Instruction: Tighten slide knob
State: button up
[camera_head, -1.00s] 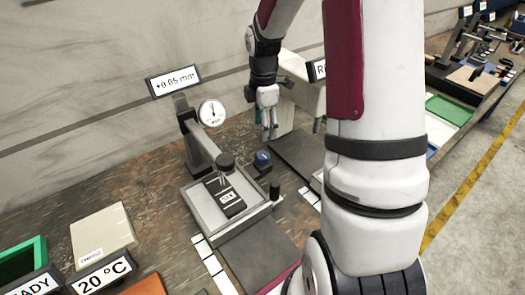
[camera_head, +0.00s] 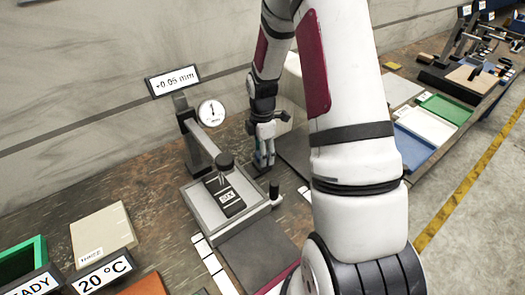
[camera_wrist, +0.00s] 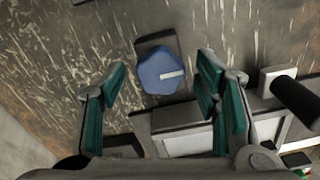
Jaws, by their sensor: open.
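The blue lobed knob (camera_wrist: 160,72) has a white pointer mark and sits on a dark block, seen from above in the wrist view. My gripper (camera_wrist: 160,100) is open, with teal-padded fingers on the left and right of the knob and nothing between them in contact. In the head view my gripper (camera_head: 264,158) points down at the knob's place beside the microscope's stage (camera_head: 228,222), and its fingers largely hide the knob there. A labelled dark slide block (camera_head: 232,203) lies on the stage below the objective (camera_head: 225,161).
A dial gauge (camera_head: 212,112) and a "+0.05 mm" sign (camera_head: 172,81) stand behind the stage. A small black upright knob (camera_head: 275,190) is at the stage's right corner; a black cylinder (camera_wrist: 297,102) shows in the wrist view. A dark mat (camera_head: 255,255) lies in front.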

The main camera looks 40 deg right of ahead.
jog(key=c, duration=1.1)
jog(key=shift+c, duration=0.2)
jog(key=shift+m, duration=0.4)
jog(key=m, duration=0.3)
jog(key=shift+m, duration=0.4)
jog(key=m, duration=0.4)
jog(key=shift+m, duration=0.3)
jog(key=m+b, duration=0.1)
jog(key=m, duration=0.6)
jog(key=shift+a, duration=0.1)
jog(key=m, duration=0.6)
jog(key=shift+m+b, duration=0.3)
jog(key=shift+b, duration=0.1)
